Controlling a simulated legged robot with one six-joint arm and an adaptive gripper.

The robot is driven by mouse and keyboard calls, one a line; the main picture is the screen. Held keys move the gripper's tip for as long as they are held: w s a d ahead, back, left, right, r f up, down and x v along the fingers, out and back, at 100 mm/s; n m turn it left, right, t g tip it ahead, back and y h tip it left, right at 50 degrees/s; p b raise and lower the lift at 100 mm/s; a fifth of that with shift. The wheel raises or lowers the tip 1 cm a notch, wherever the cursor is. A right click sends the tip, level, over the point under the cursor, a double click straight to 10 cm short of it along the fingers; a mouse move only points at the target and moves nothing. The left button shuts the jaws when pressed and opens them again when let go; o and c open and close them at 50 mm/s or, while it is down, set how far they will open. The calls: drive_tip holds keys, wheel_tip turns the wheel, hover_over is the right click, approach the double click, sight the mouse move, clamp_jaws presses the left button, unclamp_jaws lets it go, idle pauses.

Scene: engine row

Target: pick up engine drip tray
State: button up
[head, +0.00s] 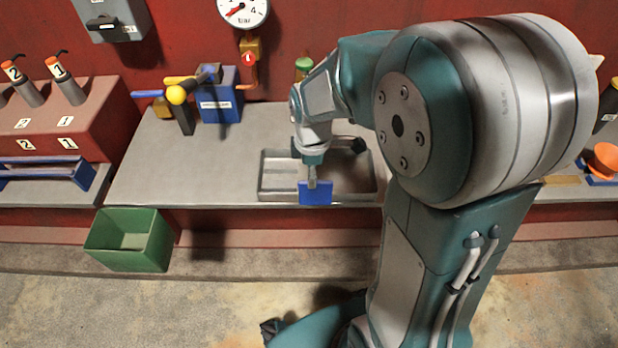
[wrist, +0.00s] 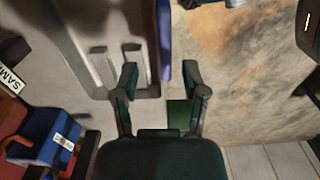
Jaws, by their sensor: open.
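The engine drip tray is a shallow grey metal tray (head: 279,182) at the front edge of the grey bench, with a blue plate (head: 316,192) at the middle of its front side. My gripper (head: 312,172) is over the front of the tray, close to the blue plate, and partly hides the tray. In the wrist view, my open gripper (wrist: 161,78) has one finger over the tray side and one beyond the front edge. The blue plate (wrist: 163,42) lies in line with the gap between the fingertips. I cannot tell whether the fingers touch it.
A green bin (head: 130,240) hangs below the bench's front left. A pressure gauge (head: 243,10) is on the red wall. The bench (head: 160,178) left of the tray is clear.

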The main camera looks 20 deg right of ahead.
sight(307, 181)
drive_tip(key=f, duration=0.2)
drive_tip(key=a+f, duration=0.1)
drive_tip(key=f, duration=0.1)
drive_tip(key=shift+s+a+f, duration=0.1)
drive_tip(key=shift+f, duration=0.55)
drive_tip(key=shift+d, duration=0.2)
drive_tip(key=shift+c, duration=0.3)
clamp_jaws()
